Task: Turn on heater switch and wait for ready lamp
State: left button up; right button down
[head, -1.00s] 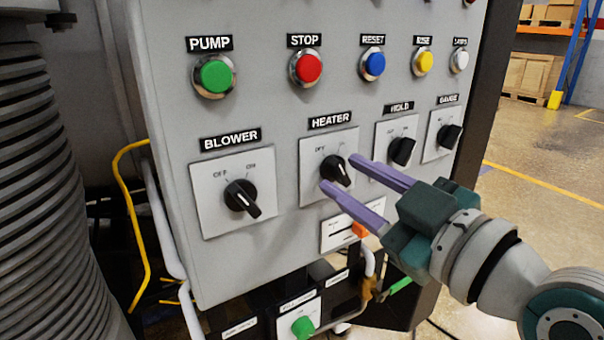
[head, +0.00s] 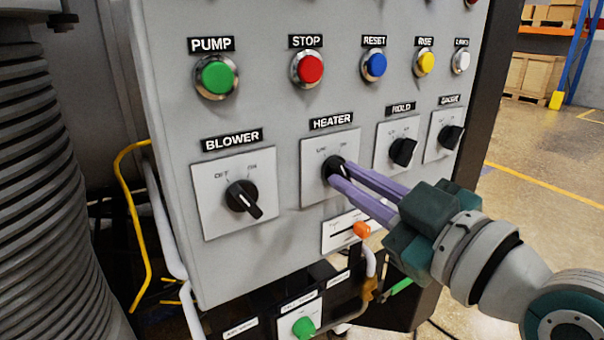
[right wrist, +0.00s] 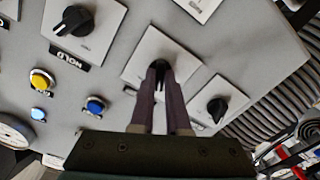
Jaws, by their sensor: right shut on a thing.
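The heater switch (head: 334,163) is a black knob on a pale square plate under the HEATER label (head: 332,121), with OFF and ON marks above it. My right gripper (head: 341,174) comes in from the right with its purple fingers closed on this knob. The right wrist view also shows the heater knob (right wrist: 161,64) between the fingertips. The fingers hide much of the knob, so I cannot tell which way its pointer is turned. I cannot make out a lamp marked ready. My left gripper is not in view.
The blower knob (head: 242,198) is left of the heater switch; the hold knob (head: 402,152) and another knob (head: 450,136) are to its right. Coloured push buttons line the row above. An orange-tipped slider (head: 361,229) sits just below my right gripper.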

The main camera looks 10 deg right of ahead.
jog(key=m+p, duration=0.1)
jog(key=m, duration=0.4)
jog(key=shift+m, duration=0.4)
jog(key=m, duration=0.3)
jog(key=shift+p, duration=0.3)
jog(key=shift+m, duration=1.4)
jog(key=c, duration=0.9)
grip_release()
